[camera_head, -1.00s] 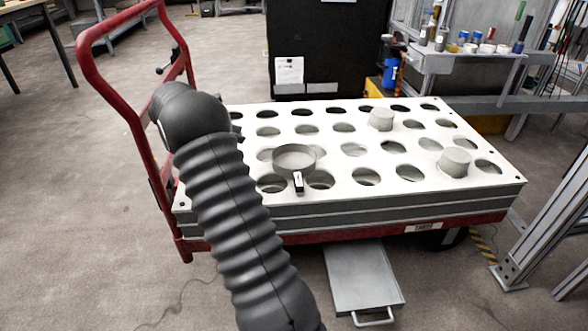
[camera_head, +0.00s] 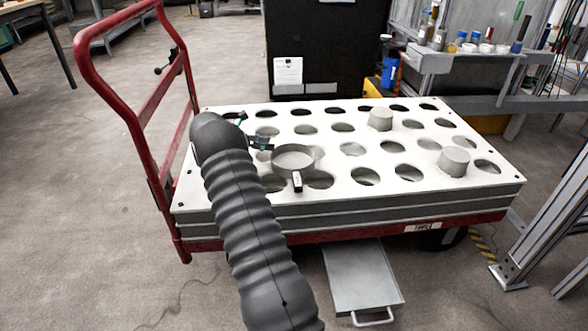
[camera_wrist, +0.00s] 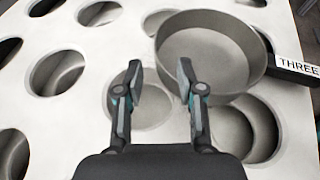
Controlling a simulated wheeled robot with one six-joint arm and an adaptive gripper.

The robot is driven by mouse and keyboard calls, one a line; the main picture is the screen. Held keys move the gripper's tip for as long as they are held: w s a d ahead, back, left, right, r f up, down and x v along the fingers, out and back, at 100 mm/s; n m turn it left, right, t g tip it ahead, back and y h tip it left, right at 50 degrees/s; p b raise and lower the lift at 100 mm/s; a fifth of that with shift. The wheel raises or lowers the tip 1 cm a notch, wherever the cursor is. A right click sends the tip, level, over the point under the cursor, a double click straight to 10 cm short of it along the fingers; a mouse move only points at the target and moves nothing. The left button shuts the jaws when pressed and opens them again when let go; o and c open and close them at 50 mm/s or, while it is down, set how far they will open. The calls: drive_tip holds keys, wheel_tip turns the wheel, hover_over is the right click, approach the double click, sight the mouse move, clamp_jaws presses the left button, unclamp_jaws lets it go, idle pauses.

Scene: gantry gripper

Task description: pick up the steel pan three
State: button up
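The steel pan three (camera_head: 294,160) is a round, shallow grey pan on the white holed top of the red cart. Its short black handle (camera_head: 298,182) points toward the front of the cart. In the wrist view the pan (camera_wrist: 207,50) lies at upper right, with a label reading THREE on its handle (camera_wrist: 290,67). My gripper (camera_wrist: 158,75) is open and empty, with its fingers apart above the board. The right finger overlaps the pan's near left rim in the wrist view; I cannot tell whether they touch. In the head view my gripper (camera_head: 257,133) is partly hidden by my arm, just left of the pan.
The white board (camera_head: 330,111) has rows of round holes. Two grey cylinders (camera_head: 380,119) (camera_head: 454,161) stand on it to the right. The cart's red handle frame (camera_head: 112,105) rises at left. A black cabinet (camera_head: 325,45) stands behind. A grey tray (camera_head: 362,277) lies on the floor in front.

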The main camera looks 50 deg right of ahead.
sight(291, 146)
drive_tip(key=shift+x, duration=2.95)
drive_tip(key=shift+w, duration=0.1)
clamp_jaws()
